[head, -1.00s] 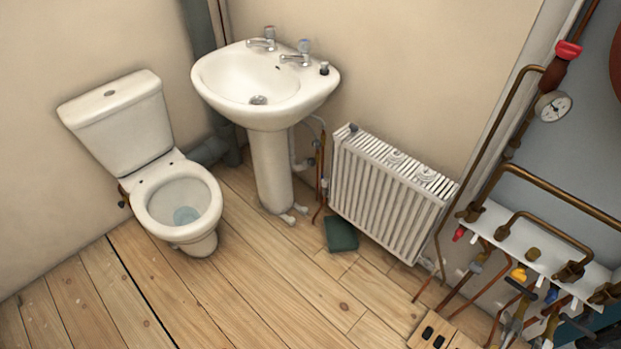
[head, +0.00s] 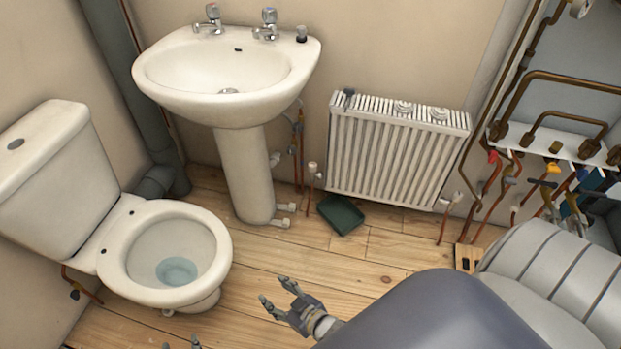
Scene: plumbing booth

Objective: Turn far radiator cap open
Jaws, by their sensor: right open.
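The white radiator (head: 385,150) stands against the back wall, right of the sink. A white valve cap (head: 312,167) tops a pipe by its lower left corner. Another white valve (head: 457,198) is at its lower right. A small dark fitting (head: 349,95) sits at its top left corner. My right gripper (head: 277,291) is open and empty above the floor, in front of the radiator and well apart from it. My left gripper (head: 181,345) shows only as two separated fingertips at the bottom edge; the rest is out of frame.
A sink (head: 228,75) on a pedestal and a toilet (head: 165,255) stand at left. A dark green tray (head: 341,214) lies on the floor below the radiator. Copper pipes and valves (head: 545,165) crowd the right. Bare floorboards (head: 290,250) lie in front of the radiator.

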